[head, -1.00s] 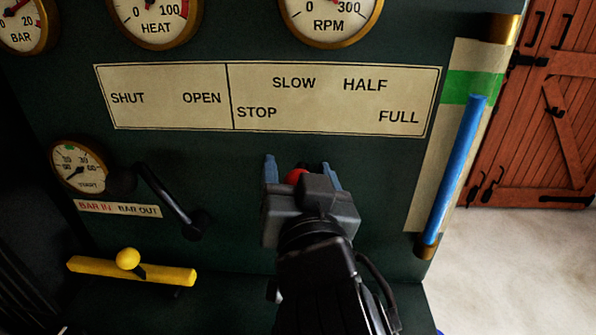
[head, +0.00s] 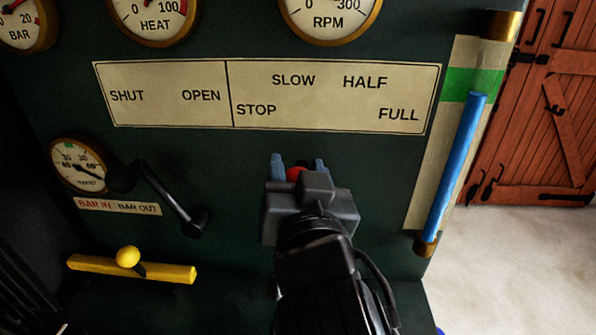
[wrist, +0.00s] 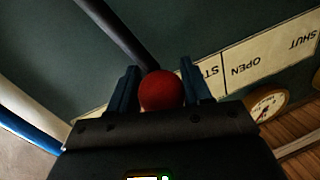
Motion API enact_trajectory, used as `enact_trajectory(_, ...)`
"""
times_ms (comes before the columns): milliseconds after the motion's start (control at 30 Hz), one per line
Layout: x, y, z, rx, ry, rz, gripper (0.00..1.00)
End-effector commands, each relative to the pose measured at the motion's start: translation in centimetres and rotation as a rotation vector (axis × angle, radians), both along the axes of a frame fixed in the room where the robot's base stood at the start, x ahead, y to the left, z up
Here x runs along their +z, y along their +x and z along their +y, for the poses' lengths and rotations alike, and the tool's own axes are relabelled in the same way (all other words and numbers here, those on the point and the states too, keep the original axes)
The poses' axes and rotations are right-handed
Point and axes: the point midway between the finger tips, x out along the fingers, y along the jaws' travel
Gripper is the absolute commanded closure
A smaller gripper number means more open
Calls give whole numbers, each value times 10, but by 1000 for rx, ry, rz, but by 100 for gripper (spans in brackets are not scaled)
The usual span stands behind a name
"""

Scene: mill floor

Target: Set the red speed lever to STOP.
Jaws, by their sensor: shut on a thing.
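The red knob of the speed lever (head: 295,174) shows between my gripper's blue fingers, below the label plate. In the wrist view the round red knob (wrist: 162,92) sits between both fingers, with a dark shaft (wrist: 122,33) running up and left behind it. My gripper (head: 298,164) is shut on the knob. The lever's shaft is hidden behind my gripper in the head view. The cream label plate (head: 335,105) reads STOP, SLOW, HALF and FULL; the knob is below it, right of STOP and under SLOW.
A black crank-shaped lever (head: 165,195) is to the left, under SHUT and OPEN. A yellow bar handle (head: 165,272) sits lower left. A blue column (head: 455,170) stands at the panel's right edge. Gauges line the top, and a small gauge (head: 78,165) is at left.

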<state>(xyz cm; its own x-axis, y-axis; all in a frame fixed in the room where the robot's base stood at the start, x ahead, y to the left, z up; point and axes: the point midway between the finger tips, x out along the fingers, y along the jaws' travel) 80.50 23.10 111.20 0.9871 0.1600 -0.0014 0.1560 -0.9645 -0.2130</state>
Motion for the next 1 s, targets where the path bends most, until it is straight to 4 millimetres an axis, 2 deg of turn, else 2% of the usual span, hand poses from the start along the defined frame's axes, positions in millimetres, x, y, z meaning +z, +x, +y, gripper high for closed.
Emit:
enact_trajectory(500,-26,1,55,9,-383,16,100)
enact_trajectory(933,-31,0,62,14,-429,19,100)
enact_trajectory(967,-31,0,62,15,-428,19,49)
enact_trajectory(1000,-31,0,62,15,-428,19,45)
